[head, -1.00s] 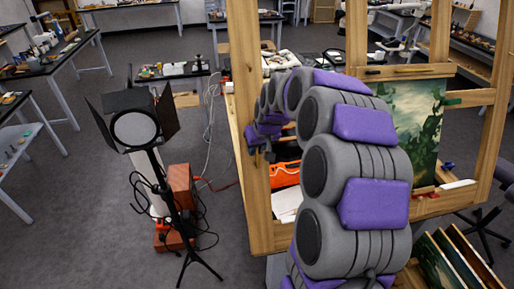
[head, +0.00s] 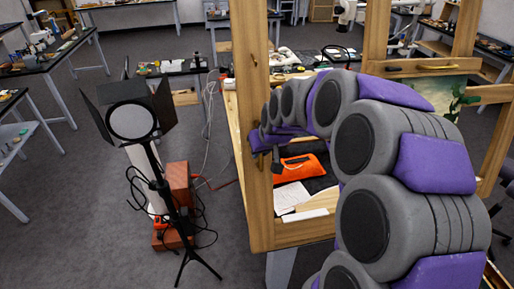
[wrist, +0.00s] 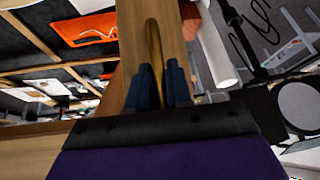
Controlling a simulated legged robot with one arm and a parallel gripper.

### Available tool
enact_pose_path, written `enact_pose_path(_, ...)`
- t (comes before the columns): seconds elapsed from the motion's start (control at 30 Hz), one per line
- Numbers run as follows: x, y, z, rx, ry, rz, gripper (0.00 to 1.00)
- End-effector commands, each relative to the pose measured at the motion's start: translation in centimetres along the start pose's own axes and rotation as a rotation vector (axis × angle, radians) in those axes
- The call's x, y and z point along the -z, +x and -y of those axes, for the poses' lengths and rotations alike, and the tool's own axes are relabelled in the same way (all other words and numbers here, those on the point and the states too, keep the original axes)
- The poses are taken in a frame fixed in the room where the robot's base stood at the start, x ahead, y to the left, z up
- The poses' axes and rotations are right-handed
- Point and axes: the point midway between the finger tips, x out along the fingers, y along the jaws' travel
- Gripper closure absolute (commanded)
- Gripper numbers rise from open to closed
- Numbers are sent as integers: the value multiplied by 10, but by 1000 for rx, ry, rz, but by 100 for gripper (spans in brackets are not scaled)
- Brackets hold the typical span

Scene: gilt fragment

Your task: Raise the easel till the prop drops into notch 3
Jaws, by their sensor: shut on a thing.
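The wooden easel (head: 259,205) stands in front of me, its left post and crossbar (head: 425,68) in view. My arm reaches across it to the left post, where my gripper (head: 262,150) is small and partly hidden by the arm. In the wrist view, the two dark fingers of my gripper (wrist: 160,72) are closed around a slim brass-coloured handle (wrist: 153,42) lying along the wooden post (wrist: 172,30). A green painting (head: 428,93) shows beyond my arm, mostly covered. I cannot make out the prop or the notches.
A black studio lamp (head: 132,120) on a tripod stands left of the easel, with red-brown blocks (head: 178,187) and loose cables beside it. An orange pouch (head: 300,169) and papers lie behind the left post. Benches stand farther back. Grey floor is open at left.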

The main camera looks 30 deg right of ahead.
Motion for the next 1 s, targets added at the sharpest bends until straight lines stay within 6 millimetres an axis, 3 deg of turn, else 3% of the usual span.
enact_pose_path(0.3, -17, -10, 5, -8, -8, -53, 100)
enact_pose_path(0.67, -18, -11, 6, -9, -9, -55, 100)
enact_pose_path(0.7, -18, -11, 6, -8, -9, -55, 78)
enact_pose_path(0.87, -18, -11, 6, -9, -9, -55, 63)
enact_pose_path(1.0, -18, -11, 6, -9, -9, -56, 62)
